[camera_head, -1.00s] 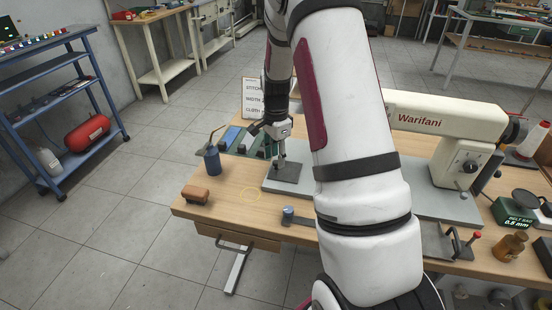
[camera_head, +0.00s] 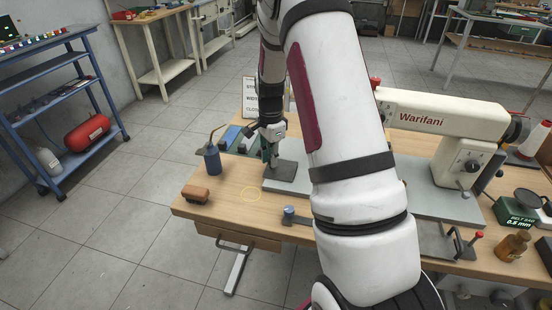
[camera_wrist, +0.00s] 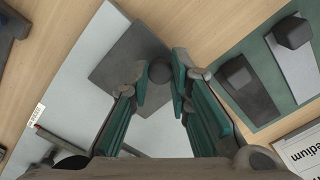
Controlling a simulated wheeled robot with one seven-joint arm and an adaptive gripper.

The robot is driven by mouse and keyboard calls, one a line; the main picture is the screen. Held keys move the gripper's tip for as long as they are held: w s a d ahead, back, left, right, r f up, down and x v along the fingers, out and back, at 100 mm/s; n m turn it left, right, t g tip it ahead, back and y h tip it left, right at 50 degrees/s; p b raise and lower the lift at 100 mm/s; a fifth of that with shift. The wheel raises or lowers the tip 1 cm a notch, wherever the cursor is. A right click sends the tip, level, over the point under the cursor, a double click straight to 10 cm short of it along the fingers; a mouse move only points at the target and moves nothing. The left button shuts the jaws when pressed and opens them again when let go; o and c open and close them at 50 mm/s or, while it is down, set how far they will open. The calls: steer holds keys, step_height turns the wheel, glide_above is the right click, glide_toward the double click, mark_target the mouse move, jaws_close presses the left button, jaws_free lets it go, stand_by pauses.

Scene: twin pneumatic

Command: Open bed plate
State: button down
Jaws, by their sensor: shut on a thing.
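The bed plate is a flat dark grey plate (camera_head: 287,178) at the left end of the sewing machine's light grey bed. It also shows in the wrist view (camera_wrist: 128,50), with a round dark knob (camera_wrist: 160,73) near one edge. My gripper (camera_head: 270,160) points down at the plate's left far edge. In the wrist view its green-padded fingers (camera_wrist: 163,84) are closed in on the knob from both sides. The fingers hide part of the plate and knob. I cannot tell how far the plate stands from its seat.
The white Warifani machine (camera_head: 425,118) stands to the right. A blue cup (camera_head: 212,160) and a brown block (camera_head: 195,194) are on the wooden table (camera_head: 235,205) at left. A green mat with dark blocks (camera_wrist: 270,75) lies near the gripper. A white sign (camera_head: 249,98) stands behind.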

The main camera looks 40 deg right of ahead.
steer(key=w+a, duration=0.1)
steer(key=w, duration=0.1)
steer(key=w+a+b, duration=0.1)
steer(key=w+a, duration=0.1)
steer(key=w+a+b, duration=0.1)
steer(key=w, duration=0.1)
steer(key=shift+a, duration=0.25)
steer(key=c, duration=1.5)
jaws_free()
steer(key=shift+o, duration=0.2)
step_height(320, 180, up, 12)
